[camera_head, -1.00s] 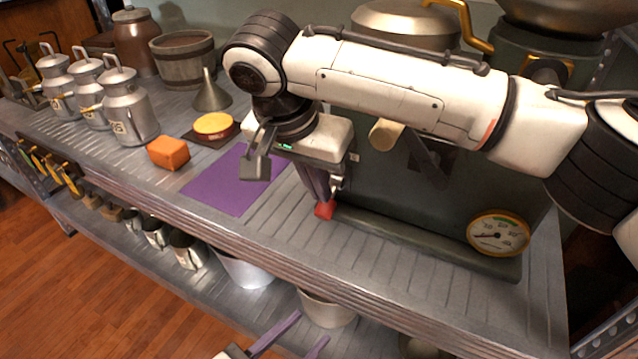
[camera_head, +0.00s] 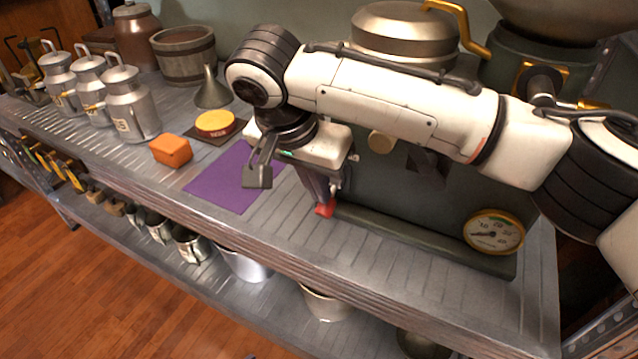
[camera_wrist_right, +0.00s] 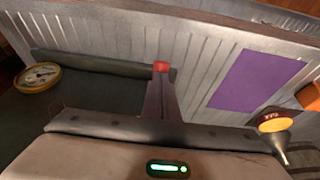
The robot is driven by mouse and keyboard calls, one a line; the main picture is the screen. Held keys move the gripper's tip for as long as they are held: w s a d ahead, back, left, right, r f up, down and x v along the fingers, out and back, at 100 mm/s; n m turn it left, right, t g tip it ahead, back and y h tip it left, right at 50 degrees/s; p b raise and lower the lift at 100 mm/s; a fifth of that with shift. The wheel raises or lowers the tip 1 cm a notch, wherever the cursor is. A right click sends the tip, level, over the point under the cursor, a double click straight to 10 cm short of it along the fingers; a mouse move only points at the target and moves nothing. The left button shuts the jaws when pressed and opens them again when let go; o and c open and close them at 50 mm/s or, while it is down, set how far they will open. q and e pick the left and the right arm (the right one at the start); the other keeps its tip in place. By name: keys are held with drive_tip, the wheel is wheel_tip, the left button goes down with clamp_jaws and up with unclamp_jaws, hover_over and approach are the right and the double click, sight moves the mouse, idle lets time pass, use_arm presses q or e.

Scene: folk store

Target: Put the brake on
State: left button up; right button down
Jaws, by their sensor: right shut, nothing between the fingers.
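A small red piece (camera_head: 325,209), likely the brake's pedal or lever end, sits low at the front left foot of the large dark green machine (camera_head: 400,190). It also shows in the right wrist view (camera_wrist_right: 161,66). My right gripper (camera_head: 324,201) points down at it, shut and empty, with its purple fingertips at or against the red piece. Whether they touch, and how far the red piece is pressed, I cannot tell. In the right wrist view the closed fingers (camera_wrist_right: 160,82) end right at the red piece. My left gripper is out of view.
A round gauge (camera_head: 494,232) is on the machine's right front. A purple mat (camera_head: 232,180), orange block (camera_head: 171,150), yellow disc (camera_head: 215,122), grey funnel (camera_head: 211,90) and metal milk cans (camera_head: 130,105) stand left on the shelf. The shelf strip before the machine is clear.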

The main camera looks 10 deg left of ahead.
use_arm(q)
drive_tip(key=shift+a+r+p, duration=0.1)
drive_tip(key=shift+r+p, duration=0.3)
drive_tip(key=shift+p, duration=0.4)
use_arm(e)
drive_tip(key=v, duration=1)
drive_tip(key=shift+r, duration=0.1)
